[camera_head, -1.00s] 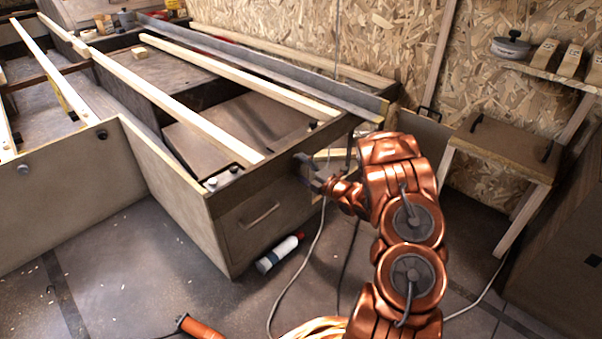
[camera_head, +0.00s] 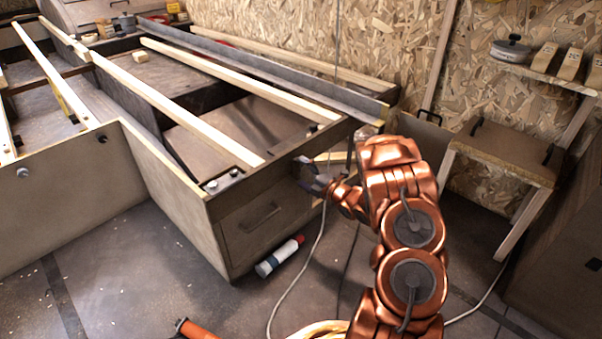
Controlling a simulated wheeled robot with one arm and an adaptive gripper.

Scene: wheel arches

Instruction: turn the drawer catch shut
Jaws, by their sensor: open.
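The drawer (camera_head: 243,238) is set in the front end of the low wooden frame and has a dark bar handle (camera_head: 262,218). Its front looks flush with the frame around it. My gripper (camera_head: 304,170) is open at the upper right corner of that front end, right of the drawer and a little above it. The catch cannot be made out; my gripper and wrist cover the spot there. I cannot tell whether the fingers touch anything.
A white and red bottle (camera_head: 279,257) lies on the floor below the drawer. A pale cable (camera_head: 310,258) hangs close beside my arm. Wooden slats (camera_head: 240,83) lie across the frame top. A small bench (camera_head: 505,150) stands at the right. The floor in front is mostly clear.

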